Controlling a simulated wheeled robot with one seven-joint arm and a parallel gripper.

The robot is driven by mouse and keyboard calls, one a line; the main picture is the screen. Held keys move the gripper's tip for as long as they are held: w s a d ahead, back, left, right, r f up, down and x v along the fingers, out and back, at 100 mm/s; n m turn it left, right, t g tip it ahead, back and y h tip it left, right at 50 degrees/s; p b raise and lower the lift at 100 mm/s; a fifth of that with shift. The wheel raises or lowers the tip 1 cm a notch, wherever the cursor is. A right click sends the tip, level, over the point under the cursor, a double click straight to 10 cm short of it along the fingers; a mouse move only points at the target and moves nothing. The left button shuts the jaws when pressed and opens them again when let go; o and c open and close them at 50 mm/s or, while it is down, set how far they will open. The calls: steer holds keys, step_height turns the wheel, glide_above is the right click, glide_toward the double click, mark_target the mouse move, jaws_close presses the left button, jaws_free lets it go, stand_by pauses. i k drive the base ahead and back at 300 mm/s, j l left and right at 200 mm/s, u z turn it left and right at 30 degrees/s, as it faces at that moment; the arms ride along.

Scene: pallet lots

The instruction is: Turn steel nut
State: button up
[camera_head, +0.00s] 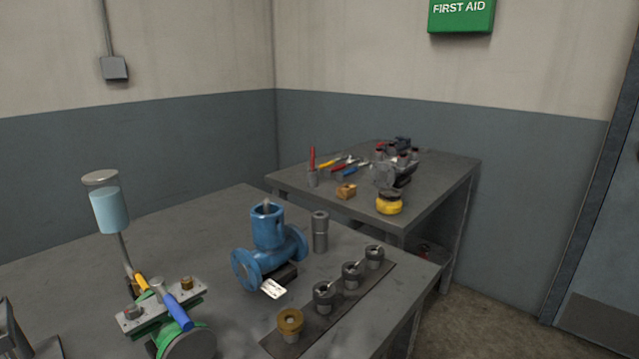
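A dark strip (337,310) along the front right of the near bench bears a row of short round fittings. The nearest carries a brass-coloured nut (290,321) on a grey stub. Behind it stand three dark steel pieces that look like nuts or collars: one nearer (324,297), one in the middle (351,276) and one at the far end (374,255). Thin light rods lean from the tops of some. A small plate (163,306) at the left bears a steel nut-like piece (132,312) and a brass one (187,283). I cannot tell which is meant. My gripper is not seen.
A blue valve body (268,250) with a white tag (272,288) stands mid-bench, beside a grey cylinder (320,232). A blue-handled hammer (172,306) lies over the plate and green vise-like tool (160,338). The back table (440,185) holds hand tools.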

mark_target(133, 314)
steer(key=k+l+u, duration=0.1)
steer(key=u, duration=0.25)
steer(key=k+u, duration=0.2)
steer(key=u, duration=0.15)
steer(key=k+l+u, duration=0.1)
steer(key=u, duration=0.25)
